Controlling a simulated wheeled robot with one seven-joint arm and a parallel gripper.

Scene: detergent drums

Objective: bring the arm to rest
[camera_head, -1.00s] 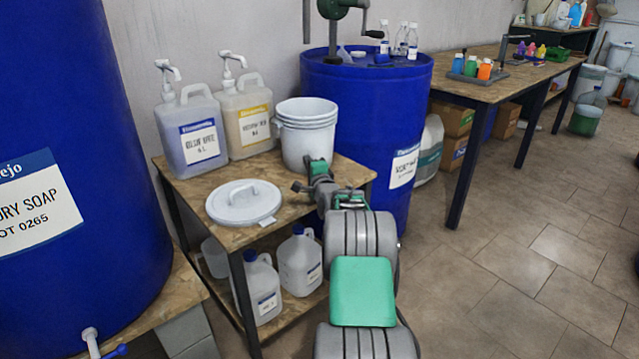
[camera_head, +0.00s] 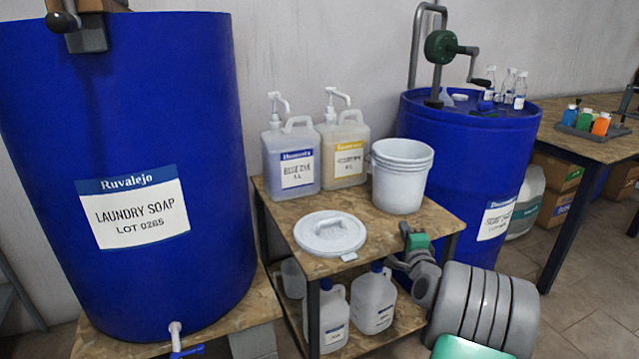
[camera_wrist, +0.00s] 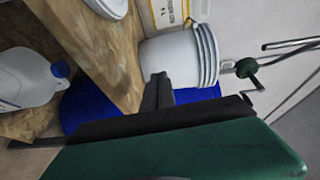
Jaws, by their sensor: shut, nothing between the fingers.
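My arm reaches in from the lower right of the head view. My gripper (camera_head: 405,232) shows small there, in front of the small table's right front edge, below the white buckets. It is shut and holds nothing. In the wrist view its dark fingers (camera_wrist: 158,92) are together, in front of the table edge and the bucket stack. Its green body fills the bottom of that view. I cannot tell from the pictures how wide the gap to the table is.
The small wooden table (camera_head: 285,212) carries two pump jugs (camera_head: 291,155), a white lid (camera_head: 330,233) and stacked white buckets (camera_head: 401,178). Jugs (camera_head: 373,300) stand on its lower shelf. Blue drums stand left (camera_head: 130,110) and right (camera_head: 470,150). Floor (camera_head: 575,290) is open at right.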

